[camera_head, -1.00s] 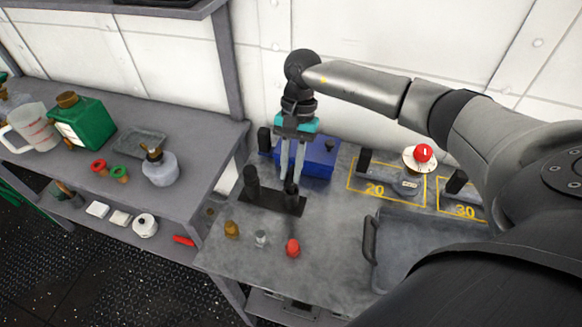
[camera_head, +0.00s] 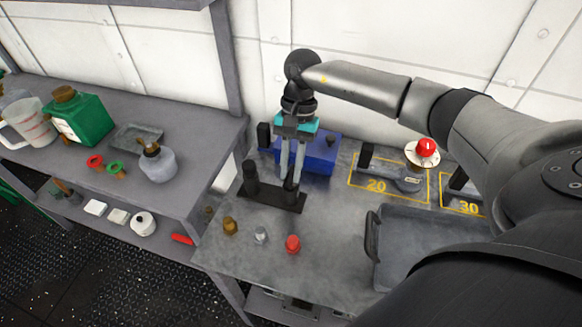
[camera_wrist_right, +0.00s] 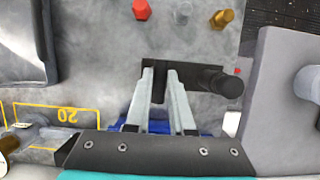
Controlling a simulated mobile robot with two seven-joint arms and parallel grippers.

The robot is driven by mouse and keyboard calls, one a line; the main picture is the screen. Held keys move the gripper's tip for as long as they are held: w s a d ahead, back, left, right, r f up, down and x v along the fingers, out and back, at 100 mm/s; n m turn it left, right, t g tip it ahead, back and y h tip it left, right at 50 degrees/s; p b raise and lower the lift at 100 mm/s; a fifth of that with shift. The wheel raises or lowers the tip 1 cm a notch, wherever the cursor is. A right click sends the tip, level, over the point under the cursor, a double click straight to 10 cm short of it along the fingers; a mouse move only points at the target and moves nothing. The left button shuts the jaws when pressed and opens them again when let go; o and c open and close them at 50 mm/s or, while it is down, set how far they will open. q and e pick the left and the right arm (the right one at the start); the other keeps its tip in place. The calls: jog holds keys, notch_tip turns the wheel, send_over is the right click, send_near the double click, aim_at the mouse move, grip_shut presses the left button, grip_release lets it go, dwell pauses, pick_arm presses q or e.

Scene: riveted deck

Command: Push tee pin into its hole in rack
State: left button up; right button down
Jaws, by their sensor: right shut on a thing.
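The black rack (camera_head: 270,199) is a flat plate on the grey bench; it also shows in the wrist view (camera_wrist_right: 197,72). A black upright post (camera_head: 250,180) stands at its left end, and this post is at the right in the wrist view (camera_wrist_right: 221,83). My right gripper (camera_head: 290,180) points down over the rack's right end. Its fingers are shut on a dark piece, the tee pin (camera_wrist_right: 160,84), seen between the fingertips (camera_wrist_right: 160,75). The pin's lower end and its hole are hidden, so I cannot tell how deep it sits. My left gripper is not in view.
A blue box (camera_head: 322,155) stands behind the rack. A brass piece (camera_head: 230,226), a silver piece (camera_head: 261,235) and a red piece (camera_head: 293,244) lie in front. A grey tray (camera_head: 425,250) is at the right. A side shelf with bottles is at the left.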

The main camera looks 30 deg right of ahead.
jog(key=shift+f, duration=0.3)
jog(key=c, duration=0.7)
grip_release()
jog(key=b+v, duration=0.1)
jog(key=v, duration=1.4)
jog(key=shift+r, duration=0.2)
